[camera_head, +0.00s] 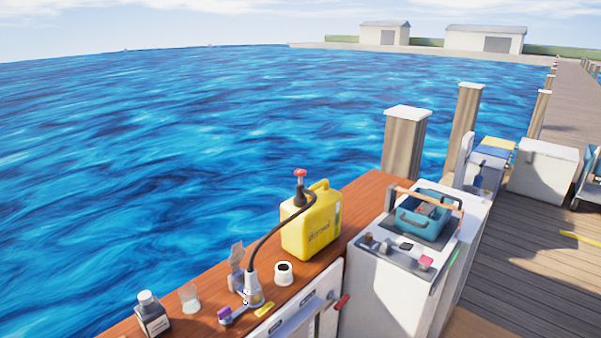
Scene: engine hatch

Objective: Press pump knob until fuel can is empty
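A yellow fuel can (311,226) stands upright on the brown wooden top. A pump with a red knob (300,174) sits on top of the can, its knob standing above the black pump body. A black hose (270,232) arches from the pump down to a pale grey fitting (253,291) to the left. The fuel level inside the can cannot be told. Neither of my grippers shows, and nothing is seen touching the knob.
A white ring-shaped part (283,273), a dark bottle (151,314) and a clear cup (189,298) stand on the wooden top (372,193). A white cabinet (381,296) with a blue basket (424,222) stands to the right. Water lies beyond; dock planks (520,270) lie right.

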